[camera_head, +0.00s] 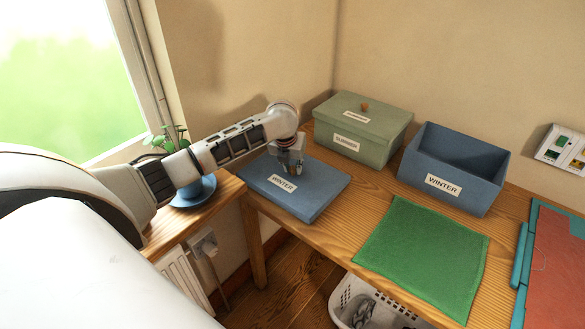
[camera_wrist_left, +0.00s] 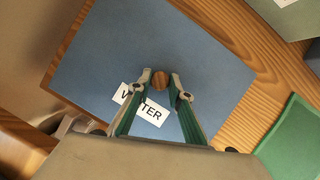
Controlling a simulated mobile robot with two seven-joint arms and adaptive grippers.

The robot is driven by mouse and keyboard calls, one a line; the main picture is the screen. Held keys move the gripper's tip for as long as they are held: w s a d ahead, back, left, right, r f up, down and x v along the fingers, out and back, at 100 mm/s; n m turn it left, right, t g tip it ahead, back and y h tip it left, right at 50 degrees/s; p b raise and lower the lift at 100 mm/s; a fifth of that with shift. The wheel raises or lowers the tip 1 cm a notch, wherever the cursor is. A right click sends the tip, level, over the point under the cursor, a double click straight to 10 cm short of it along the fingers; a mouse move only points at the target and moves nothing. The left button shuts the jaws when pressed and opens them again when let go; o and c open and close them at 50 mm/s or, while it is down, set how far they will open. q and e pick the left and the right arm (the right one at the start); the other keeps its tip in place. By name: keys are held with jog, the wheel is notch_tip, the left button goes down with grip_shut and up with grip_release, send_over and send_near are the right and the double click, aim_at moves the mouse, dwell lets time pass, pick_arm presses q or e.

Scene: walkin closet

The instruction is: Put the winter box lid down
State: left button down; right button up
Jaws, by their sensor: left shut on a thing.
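The winter box lid (camera_head: 315,197) is a flat blue panel with a white WINTER label, at the left end of the wooden table. It also shows in the left wrist view (camera_wrist_left: 205,55), with a round wooden knob (camera_wrist_left: 161,82). My left gripper (camera_head: 291,166) is above the lid, its fingertips (camera_wrist_left: 161,80) shut on the knob. The lid looks level; whether it touches the table or hovers just above it, I cannot tell. The open blue winter box (camera_head: 441,184) stands to the right. My right gripper is not in view.
A closed green summer box (camera_head: 345,146) stands behind the lid. A green cloth (camera_head: 425,258) lies at the front, with a red and teal board (camera_head: 555,275) to its right. A plant in a blue pot (camera_head: 193,192) is left. A white basket (camera_head: 345,302) is below the table edge.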

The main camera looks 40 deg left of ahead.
pick_arm(q)
jog(key=shift+f, duration=0.3)
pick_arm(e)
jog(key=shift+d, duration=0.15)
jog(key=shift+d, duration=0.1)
pick_arm(q)
jog(key=c, duration=1.8)
grip_release()
jog(key=shift+f, duration=0.15)
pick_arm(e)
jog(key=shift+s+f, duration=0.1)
pick_arm(q)
jog(key=shift+r, duration=0.4)
jog(key=shift+v, duration=5.8)
